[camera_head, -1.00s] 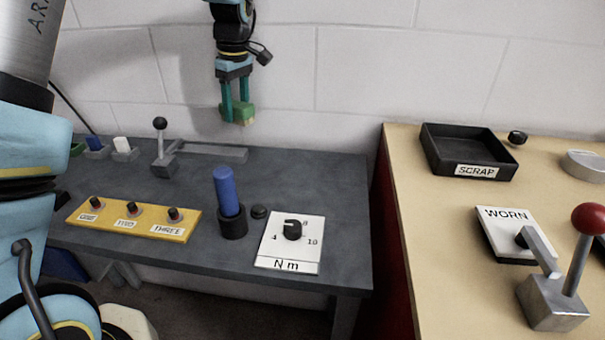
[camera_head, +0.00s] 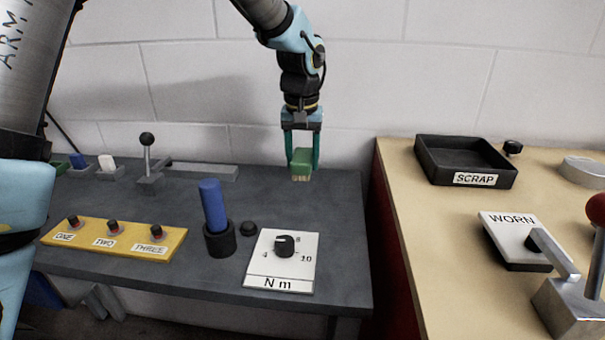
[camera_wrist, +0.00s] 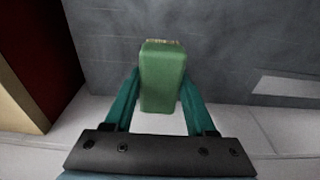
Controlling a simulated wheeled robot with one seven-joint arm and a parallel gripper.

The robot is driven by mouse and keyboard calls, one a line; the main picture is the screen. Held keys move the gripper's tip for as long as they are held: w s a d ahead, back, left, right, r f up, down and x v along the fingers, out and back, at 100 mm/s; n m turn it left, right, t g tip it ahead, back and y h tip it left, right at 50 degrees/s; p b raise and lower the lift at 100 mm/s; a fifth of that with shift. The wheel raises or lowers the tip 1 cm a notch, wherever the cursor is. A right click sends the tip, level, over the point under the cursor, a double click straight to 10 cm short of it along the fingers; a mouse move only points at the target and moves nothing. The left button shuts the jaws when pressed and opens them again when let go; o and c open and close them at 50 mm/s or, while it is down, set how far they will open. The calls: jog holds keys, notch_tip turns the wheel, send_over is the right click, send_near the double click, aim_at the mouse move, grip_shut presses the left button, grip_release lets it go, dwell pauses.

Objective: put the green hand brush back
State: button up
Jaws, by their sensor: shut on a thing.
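The green hand brush (camera_head: 302,160) has a green block and pale bristles pointing down. My gripper (camera_head: 301,165) is shut on it and holds it above the back right part of the dark grey bench (camera_head: 325,240). In the wrist view the brush (camera_wrist: 163,75) sits between the two teal fingers of my gripper (camera_wrist: 163,90). Its bristle tips just show at the far end. Where the brush is kept cannot be told for sure from these frames.
A blue handle stands in a black holder (camera_head: 219,240) beside a white dial plate (camera_head: 268,283). A yellow switch panel (camera_head: 70,238), a grey lever (camera_head: 148,160) and small blocks are left. A wooden-topped table (camera_head: 400,195) with a black SCRAP tray (camera_head: 428,165) is right.

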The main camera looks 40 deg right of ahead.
aim_at(302, 158)
jog(key=shift+f+p, duration=0.35)
jog(key=shift+f, duration=1.7)
jog(key=o, duration=1.3)
jog(key=shift+f, duration=0.1)
jog(key=r, duration=0.4)
jog(key=r+b, duration=0.1)
jog(key=r, duration=0.3)
jog(key=s+a+r, duration=0.1)
jog(key=r, duration=0.3)
jog(key=shift+r+b, duration=0.1)
jog(key=shift+b, duration=0.25)
